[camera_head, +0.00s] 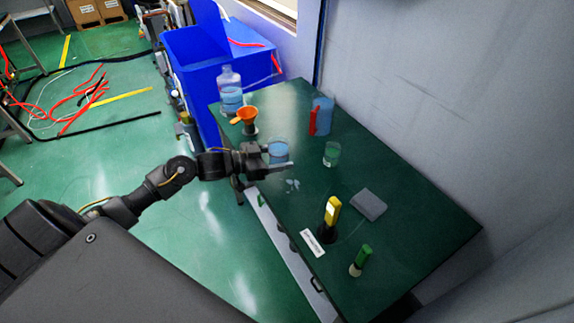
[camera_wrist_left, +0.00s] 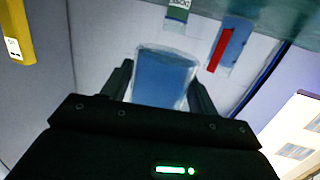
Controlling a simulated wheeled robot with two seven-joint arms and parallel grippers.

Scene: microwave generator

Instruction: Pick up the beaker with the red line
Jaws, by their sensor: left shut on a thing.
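My left gripper (camera_head: 264,158) reaches over the near edge of the green table and is shut on a clear beaker with blue liquid (camera_head: 278,151). In the left wrist view the beaker (camera_wrist_left: 163,78) stands between the two dark fingers (camera_wrist_left: 160,90). No red line shows on its visible side. It looks close to upright; its height above the table is hard to judge. A blue container with a red strip (camera_head: 323,114) stands farther back on the table, apart from the gripper, and also shows in the left wrist view (camera_wrist_left: 230,46). My right gripper is not in view.
On the green table (camera_head: 400,210) stand a beaker with green liquid (camera_head: 331,154), an orange funnel (camera_head: 246,116), a blue bottle (camera_head: 231,90), a yellow device (camera_head: 332,211), a grey box (camera_head: 369,204) and a green-topped item (camera_head: 361,260). A wall runs behind the table.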

